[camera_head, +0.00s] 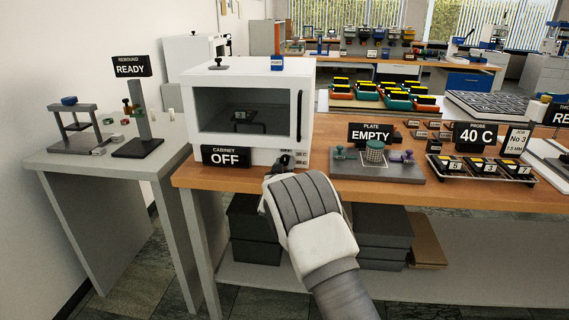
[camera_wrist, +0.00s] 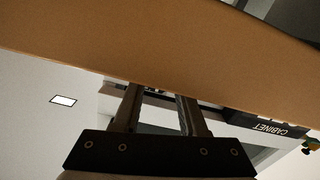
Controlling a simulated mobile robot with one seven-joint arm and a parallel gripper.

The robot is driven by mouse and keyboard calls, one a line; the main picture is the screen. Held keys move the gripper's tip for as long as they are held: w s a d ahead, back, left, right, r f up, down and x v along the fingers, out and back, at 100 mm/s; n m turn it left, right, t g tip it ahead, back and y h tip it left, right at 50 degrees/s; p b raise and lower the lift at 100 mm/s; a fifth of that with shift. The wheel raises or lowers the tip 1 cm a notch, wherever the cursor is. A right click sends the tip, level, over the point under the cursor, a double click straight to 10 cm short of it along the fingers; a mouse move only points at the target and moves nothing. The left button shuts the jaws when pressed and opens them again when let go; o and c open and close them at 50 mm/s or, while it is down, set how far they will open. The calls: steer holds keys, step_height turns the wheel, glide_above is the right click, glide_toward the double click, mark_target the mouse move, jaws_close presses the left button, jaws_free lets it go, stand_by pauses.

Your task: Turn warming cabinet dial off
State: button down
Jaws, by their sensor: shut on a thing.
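The white warming cabinet (camera_head: 248,107) stands on the wooden bench with its dark-windowed door closed. Its sign (camera_head: 226,156) reads "CABINET OFF"; the sign also shows upside down in the wrist view (camera_wrist: 268,126). A small control panel (camera_head: 301,159) is at the cabinet's lower right front. My gripper (camera_wrist: 158,93) is at the cabinet's lower front, its two fingers apart but shut on the dial. The dial is almost wholly hidden between the fingertips and behind my arm, so its pointer cannot be read.
The wooden bench edge (camera_wrist: 150,45) crosses the wrist view close to my fingertips. A plate fixture (camera_head: 375,165) with an "EMPTY" sign stands right of the cabinet. A grey side table (camera_head: 110,157) stands to the left. Dark boxes (camera_head: 382,226) sit under the bench.

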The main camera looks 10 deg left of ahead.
stand_by(0.3)
steer(key=shift+c, duration=2.2)
jaws_free()
steer(key=shift+s, duration=0.1)
steer(key=s+p, duration=0.2)
steer(key=s, duration=1.5)
steer(key=shift+s+a, duration=0.15)
steer(key=shift+a, duration=0.15)
